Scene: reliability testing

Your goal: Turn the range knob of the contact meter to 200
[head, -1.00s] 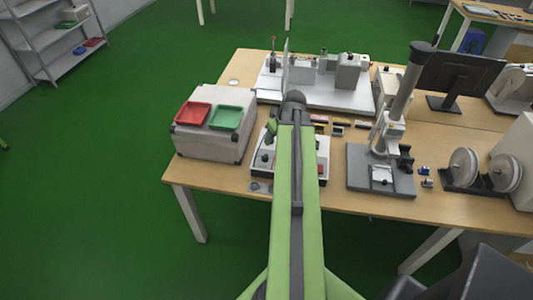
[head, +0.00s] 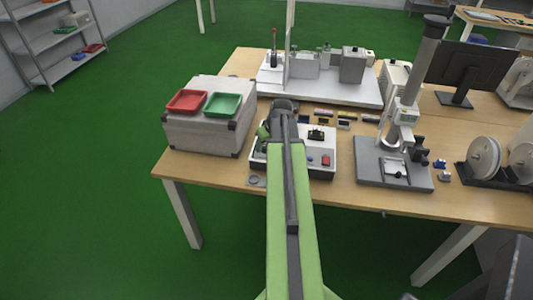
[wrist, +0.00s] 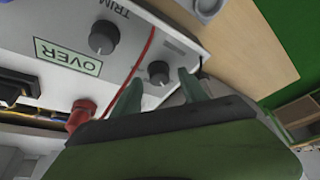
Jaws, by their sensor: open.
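The contact meter (head: 321,169) is a white box on the table, partly covered by my arm in the head view. Its panel (wrist: 190,40) fills the upper left of the wrist view, upside down. It bears a black knob by the word TRIM (wrist: 103,37), a green-framed OVER sign (wrist: 68,56), a red knob or button (wrist: 81,113) and a second black knob (wrist: 158,73). My gripper (wrist: 159,88) is open, its two green fingers pointing at the panel on either side of the second knob. I cannot tell whether they touch it. No range numbers are readable.
A grey case (head: 206,135) with a red tray (head: 187,101) and a green tray (head: 221,104) stands left of the meter. A stand with a tall column (head: 397,165) is to the right. A long grey apparatus (head: 330,93) lies behind.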

